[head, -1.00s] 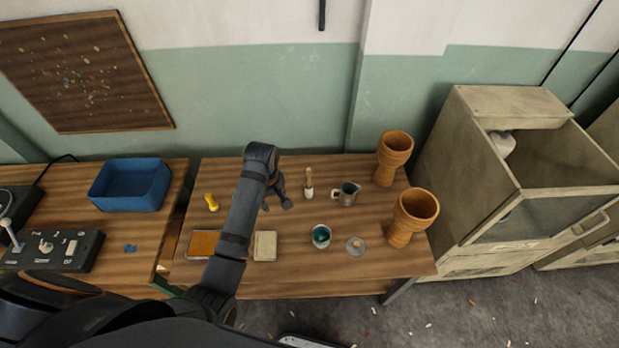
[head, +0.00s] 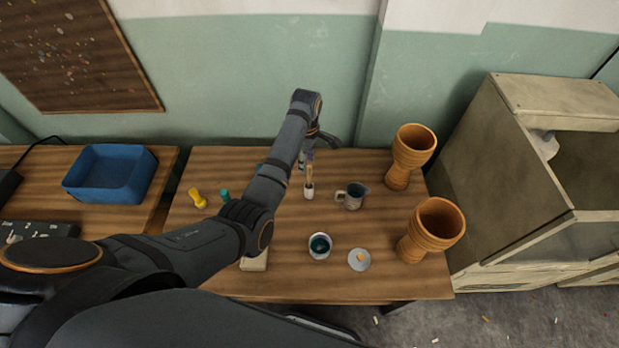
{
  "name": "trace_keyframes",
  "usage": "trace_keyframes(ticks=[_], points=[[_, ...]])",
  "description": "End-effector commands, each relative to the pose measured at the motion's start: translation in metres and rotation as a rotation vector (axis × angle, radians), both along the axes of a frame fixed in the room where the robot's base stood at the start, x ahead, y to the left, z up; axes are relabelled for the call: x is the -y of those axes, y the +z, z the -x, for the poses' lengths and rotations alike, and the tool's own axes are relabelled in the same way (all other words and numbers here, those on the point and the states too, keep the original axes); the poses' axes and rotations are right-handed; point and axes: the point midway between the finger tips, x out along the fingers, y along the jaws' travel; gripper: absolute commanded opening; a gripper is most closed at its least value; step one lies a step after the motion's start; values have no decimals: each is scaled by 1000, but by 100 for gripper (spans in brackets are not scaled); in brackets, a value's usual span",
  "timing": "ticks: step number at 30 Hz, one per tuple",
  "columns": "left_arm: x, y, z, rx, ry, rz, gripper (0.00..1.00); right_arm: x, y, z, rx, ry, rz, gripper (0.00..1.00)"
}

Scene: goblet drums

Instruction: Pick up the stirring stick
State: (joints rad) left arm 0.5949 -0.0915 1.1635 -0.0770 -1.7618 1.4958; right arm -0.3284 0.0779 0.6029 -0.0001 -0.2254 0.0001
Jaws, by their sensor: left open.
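A slim wooden stick (head: 309,175) stands upright in a small pale holder (head: 309,192) on the wooden table (head: 375,285), left of a grey jug; it looks like the stirring stick. My left gripper (head: 317,152) is open just above and behind the stick, partly hidden by its own arm link. I cannot tell whether its fingers touch the stick. A cup with dark teal liquid (head: 320,246) stands nearer the front. Two orange-brown goblet drums (head: 410,155) stand at the table's right side. My right gripper is not in view.
The grey jug (head: 352,196) stands close to the stick's right. A small round dish (head: 359,260) lies near the front. A yellow object (head: 197,197) and a teal one (head: 224,195) stand left of my arm. A blue bin (head: 110,175) is on the left table.

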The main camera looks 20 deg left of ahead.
Motion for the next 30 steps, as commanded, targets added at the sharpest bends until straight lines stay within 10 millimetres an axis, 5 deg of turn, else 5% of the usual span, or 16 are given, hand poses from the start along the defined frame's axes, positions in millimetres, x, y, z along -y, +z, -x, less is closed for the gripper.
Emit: trace_keyframes(ticks=[9,15,22,30], points=[[5,-25,-1,-3,-1,0,43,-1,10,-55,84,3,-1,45],[6,-53,-2,0,0,0,43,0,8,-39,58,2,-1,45],[6,-56,-2,2,0,0,43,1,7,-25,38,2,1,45],[6,-56,-2,2,0,0,9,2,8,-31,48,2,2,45]])
